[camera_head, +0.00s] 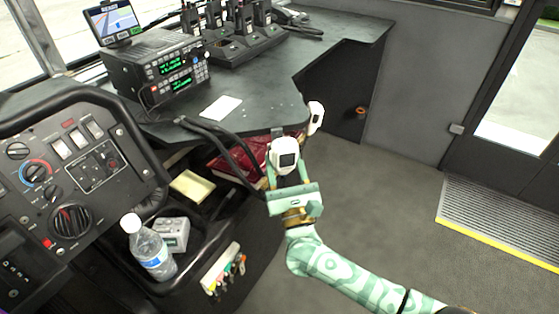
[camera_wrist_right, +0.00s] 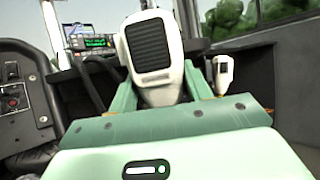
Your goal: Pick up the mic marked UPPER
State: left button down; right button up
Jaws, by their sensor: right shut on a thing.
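My right gripper (camera_head: 287,178) is shut on a white hand mic (camera_head: 285,155) with a dark grille, beside the right front edge of the desk. In the right wrist view the held mic (camera_wrist_right: 152,48) stands upright between the fingers. A second white mic (camera_head: 316,116) is at the desk's right edge, just beyond the held one; it also shows in the right wrist view (camera_wrist_right: 223,72). I cannot read a marking on either mic. My left gripper is not in view.
The radio unit (camera_head: 162,75) with green displays stands on the desk (camera_head: 345,27), with several handheld radios in a charger (camera_head: 245,45) behind. The steering wheel (camera_head: 160,160), a water bottle (camera_head: 148,250) and a red item (camera_head: 235,160) are left of my gripper. The floor at right is clear.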

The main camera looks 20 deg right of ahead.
aim_at(287, 166)
jog(key=shift+s+a+r+p, duration=0.15)
jog(key=shift+s+p, duration=0.25)
jog(key=shift+s, duration=0.6)
jog(key=shift+s+a+r+p, duration=0.1)
jog(key=shift+s+r+p, duration=0.2)
jog(key=shift+s, duration=0.65)
jog(key=shift+s+f, duration=0.15)
jog(key=shift+s, duration=0.15)
jog(key=shift+f, duration=0.1)
